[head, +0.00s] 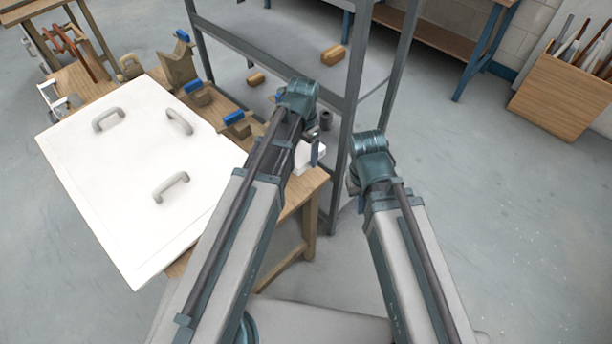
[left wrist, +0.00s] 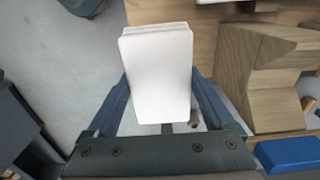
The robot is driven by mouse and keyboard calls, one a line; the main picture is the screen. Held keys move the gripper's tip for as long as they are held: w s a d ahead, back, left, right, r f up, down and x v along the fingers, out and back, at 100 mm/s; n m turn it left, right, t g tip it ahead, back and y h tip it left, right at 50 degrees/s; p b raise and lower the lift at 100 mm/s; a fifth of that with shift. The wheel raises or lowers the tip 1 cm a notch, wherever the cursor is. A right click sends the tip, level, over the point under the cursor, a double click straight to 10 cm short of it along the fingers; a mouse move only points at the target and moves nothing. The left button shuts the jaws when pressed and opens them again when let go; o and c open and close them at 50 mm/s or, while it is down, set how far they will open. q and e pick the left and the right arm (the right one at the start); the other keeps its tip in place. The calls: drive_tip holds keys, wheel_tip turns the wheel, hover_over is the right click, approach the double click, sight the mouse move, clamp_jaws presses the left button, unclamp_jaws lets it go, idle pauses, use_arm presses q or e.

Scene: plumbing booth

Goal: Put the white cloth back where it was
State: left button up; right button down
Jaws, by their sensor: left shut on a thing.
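The white cloth (head: 302,160) looks like a folded, rectangular white stack. In the left wrist view the cloth (left wrist: 157,70) lies between the two fingers of my left gripper (left wrist: 162,105), which is shut on it. In the head view my left gripper (head: 314,150) is at the right end of the wooden bench, largely hidden behind its own arm. Whether the cloth touches the bench I cannot tell. My right gripper (head: 354,187) is to the right of the bench, beside the metal frame; its fingers are mostly hidden by the arm.
A white panel (head: 130,190) with several grey handles covers much of the wooden bench (head: 290,198). Wooden blocks with blue parts (head: 236,120) stand along the bench's far edge. A grey metal frame (head: 345,110) rises behind. A wooden bin (head: 560,100) stands far right; open floor lies between.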

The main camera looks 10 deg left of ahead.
sight(305, 179)
use_arm(q)
drive_tip(key=shift+d+f+b, duration=0.15)
drive_tip(key=shift+f+b, duration=0.35)
drive_tip(key=shift+f, duration=0.05)
wheel_tip(305, 179, down, 9)
drive_tip(key=b, duration=0.9)
drive_tip(key=shift+f, duration=0.25)
drive_tip(key=o, duration=1)
drive_tip(key=shift+r, duration=0.1)
drive_tip(key=shift+o, duration=0.2)
drive_tip(key=shift+r, duration=0.1)
